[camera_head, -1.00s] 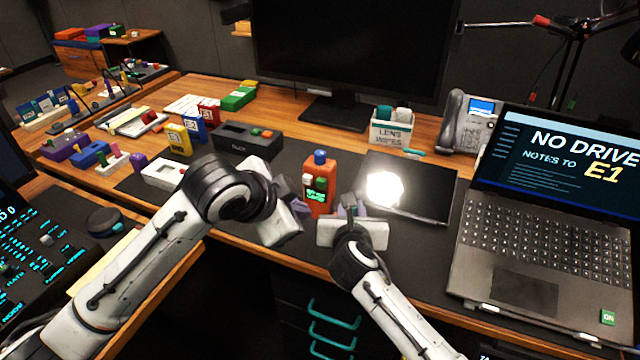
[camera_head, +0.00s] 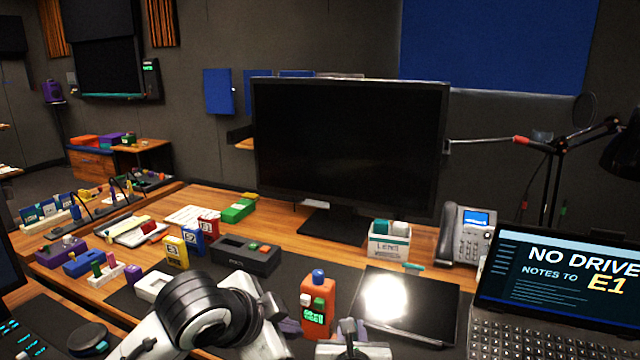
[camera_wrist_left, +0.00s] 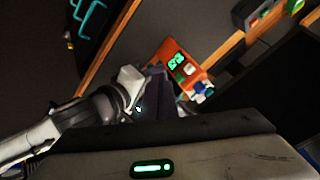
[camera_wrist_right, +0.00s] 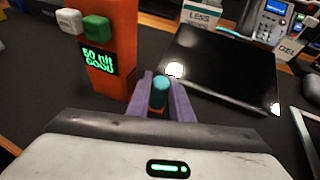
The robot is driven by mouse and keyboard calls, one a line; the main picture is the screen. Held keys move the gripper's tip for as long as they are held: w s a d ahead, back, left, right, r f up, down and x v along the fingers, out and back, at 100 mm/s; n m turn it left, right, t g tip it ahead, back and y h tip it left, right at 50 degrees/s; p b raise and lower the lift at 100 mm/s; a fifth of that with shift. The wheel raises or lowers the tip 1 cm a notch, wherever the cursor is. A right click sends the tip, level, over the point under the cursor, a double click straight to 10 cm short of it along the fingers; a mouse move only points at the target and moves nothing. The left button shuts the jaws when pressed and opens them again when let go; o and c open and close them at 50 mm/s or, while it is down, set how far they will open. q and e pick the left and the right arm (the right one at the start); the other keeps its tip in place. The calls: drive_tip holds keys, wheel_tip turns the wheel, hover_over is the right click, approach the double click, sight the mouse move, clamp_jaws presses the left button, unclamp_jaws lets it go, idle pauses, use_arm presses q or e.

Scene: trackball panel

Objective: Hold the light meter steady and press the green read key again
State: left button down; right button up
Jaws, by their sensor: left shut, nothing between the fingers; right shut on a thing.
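The orange light meter (camera_head: 318,290) stands upright on the dark desk mat with a blue dome on top. The right wrist view shows its orange body (camera_wrist_right: 110,20), a white key (camera_wrist_right: 69,21), a green key (camera_wrist_right: 98,29) and a lit green display (camera_wrist_right: 98,60). My left gripper (camera_head: 290,327) is shut and empty, close to the meter's left side; I cannot tell whether it touches. My right gripper (camera_head: 348,327) is shut on a small teal-topped cylinder (camera_wrist_right: 160,92), in front and right of the meter and apart from it.
A black panel with a bright glare (camera_head: 425,305) lies right of the meter. The laptop (camera_head: 560,285) is farther right. A dark box with keys (camera_head: 245,256) stands behind left, the lens wipes box (camera_head: 389,245) behind right. The monitor (camera_head: 345,155) stands at the back.

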use_arm(q)
drive_tip(key=w+r+v, duration=0.1)
drive_tip(key=v, duration=0.5)
drive_tip(key=shift+s+r, duration=0.2)
drive_tip(key=shift+s, duration=0.1)
use_arm(e)
drive_tip(key=shift+f, duration=0.15)
use_arm(q)
drive_tip(key=shift+d, duration=0.1)
use_arm(e)
drive_tip(key=o, duration=1)
drive_tip(key=shift+v, duration=4.05)
drive_tip(key=o, duration=0.3)
